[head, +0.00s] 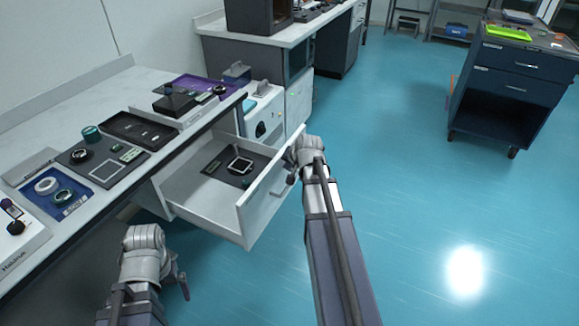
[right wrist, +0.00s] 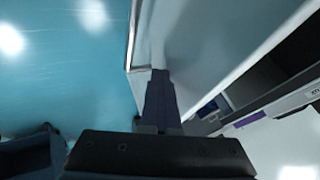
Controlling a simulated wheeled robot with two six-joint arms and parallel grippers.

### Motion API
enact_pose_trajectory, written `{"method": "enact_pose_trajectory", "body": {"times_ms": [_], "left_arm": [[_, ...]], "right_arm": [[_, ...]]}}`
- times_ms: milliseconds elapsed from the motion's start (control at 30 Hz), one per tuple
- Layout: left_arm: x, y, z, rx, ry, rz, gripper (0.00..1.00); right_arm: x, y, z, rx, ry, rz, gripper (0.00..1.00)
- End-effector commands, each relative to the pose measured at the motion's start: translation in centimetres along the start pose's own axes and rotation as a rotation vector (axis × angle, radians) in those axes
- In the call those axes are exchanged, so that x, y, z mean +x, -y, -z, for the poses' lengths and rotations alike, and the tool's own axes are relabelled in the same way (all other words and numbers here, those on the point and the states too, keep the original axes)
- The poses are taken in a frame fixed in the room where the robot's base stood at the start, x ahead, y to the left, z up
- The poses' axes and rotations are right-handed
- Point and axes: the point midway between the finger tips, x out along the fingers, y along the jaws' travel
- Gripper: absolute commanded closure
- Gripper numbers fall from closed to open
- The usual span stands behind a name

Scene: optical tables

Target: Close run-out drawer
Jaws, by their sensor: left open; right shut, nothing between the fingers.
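The white run-out drawer (head: 182,188) stands pulled out from under the bench. A dark mat with a small framed part and other small items lies inside it. My right gripper (head: 291,178) is shut and empty at the outer face of the drawer front (head: 262,207), near its right end. In the right wrist view its closed dark fingers (right wrist: 160,88) point at a pale panel (right wrist: 190,35); I cannot tell whether they touch it. My left gripper (head: 181,284) is open, low in front of the bench and left of the drawer, apart from it.
The bench top (head: 95,88) above the drawer carries trays and optical parts. A white unit (head: 262,112) stands beyond the drawer. A dark blue cart (head: 515,85) stands at the back right. The blue floor (head: 420,200) to the right is clear.

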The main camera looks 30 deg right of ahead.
Motion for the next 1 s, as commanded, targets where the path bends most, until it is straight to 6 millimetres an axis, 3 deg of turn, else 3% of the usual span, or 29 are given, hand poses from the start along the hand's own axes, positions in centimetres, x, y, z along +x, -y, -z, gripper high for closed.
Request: {"method": "enact_pose_trajectory", "body": {"times_ms": [267,700,1000], "left_arm": [[0.0,0.0,0.0,0.0,0.0,0.0,0.0],[0.0,0.0,0.0,0.0,0.0,0.0,0.0],[0.0,0.0,0.0,0.0,0.0,0.0,0.0]], "right_arm": [[3.1,5.7,0.2,-0.006,0.003,0.005,1.0],[10.3,19.3,0.3,-0.003,0.002,0.005,1.0],[13.7,25.6,0.2,-0.001,0.001,0.003,1.0]]}}
